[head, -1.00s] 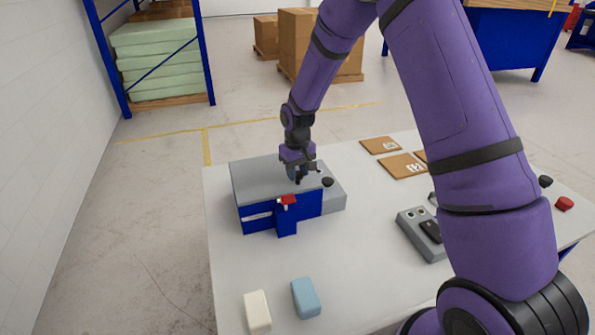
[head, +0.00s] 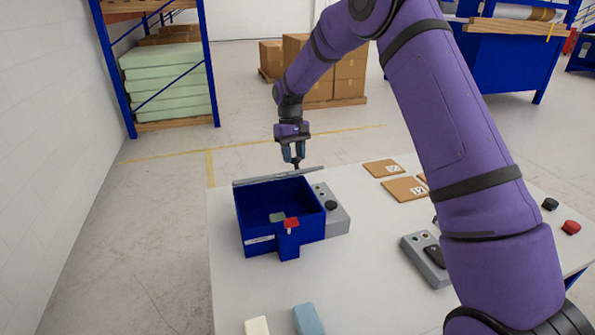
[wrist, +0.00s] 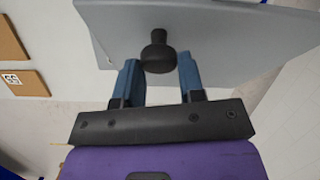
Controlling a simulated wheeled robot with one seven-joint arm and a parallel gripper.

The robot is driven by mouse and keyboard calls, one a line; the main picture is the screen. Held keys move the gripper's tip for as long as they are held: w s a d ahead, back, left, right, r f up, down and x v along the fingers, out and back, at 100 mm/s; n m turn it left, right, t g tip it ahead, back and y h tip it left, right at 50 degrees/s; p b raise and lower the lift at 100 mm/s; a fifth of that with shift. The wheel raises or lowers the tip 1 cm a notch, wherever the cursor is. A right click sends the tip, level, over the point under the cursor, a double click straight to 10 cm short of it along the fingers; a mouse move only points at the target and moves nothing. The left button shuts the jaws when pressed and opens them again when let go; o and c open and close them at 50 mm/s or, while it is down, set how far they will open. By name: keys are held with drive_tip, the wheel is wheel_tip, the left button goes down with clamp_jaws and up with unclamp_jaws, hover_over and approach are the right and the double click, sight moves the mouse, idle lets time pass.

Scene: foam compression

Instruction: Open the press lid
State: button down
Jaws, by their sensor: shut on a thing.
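The press is a blue open-topped box (head: 252,226) on the table, with a red part (head: 291,223) at its front. Its grey lid (head: 262,180) is raised and shows almost edge-on along the box's back rim. The box's inside shows, with a small grey piece (head: 277,217) in it. My gripper (head: 294,160) is above the lid's back side, shut on the lid's black knob. In the wrist view, the knob (wrist: 158,55) is between the blue fingers of my gripper (wrist: 158,76), and the grey lid (wrist: 215,40) spreads behind it.
A grey panel with a black button (head: 331,205) adjoins the press on the right. A grey control box (head: 425,258), brown cards (head: 405,188) and white and blue blocks (head: 308,320) lie on the table (head: 360,240). The table between press and control box is clear.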

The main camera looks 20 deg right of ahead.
drive_tip(key=w+r, duration=0.3)
drive_tip(key=w, duration=1)
drive_tip(key=shift+w+d+r, duration=0.15)
drive_tip(key=shift+w+d, duration=0.05)
drive_tip(key=shift+w, duration=0.15)
drive_tip(key=c, duration=1.7)
unclamp_jaws()
drive_tip(key=shift+d, duration=0.1)
drive_tip(key=o, duration=0.4)
drive_tip(key=shift+r, duration=0.1)
drive_tip(key=o, duration=0.6)
drive_tip(key=shift+c, duration=0.2)
drive_tip(key=shift+s+a, duration=0.1)
drive_tip(key=shift+a, duration=0.1)
drive_tip(key=v, duration=1)
drive_tip(key=shift+r, duration=0.35)
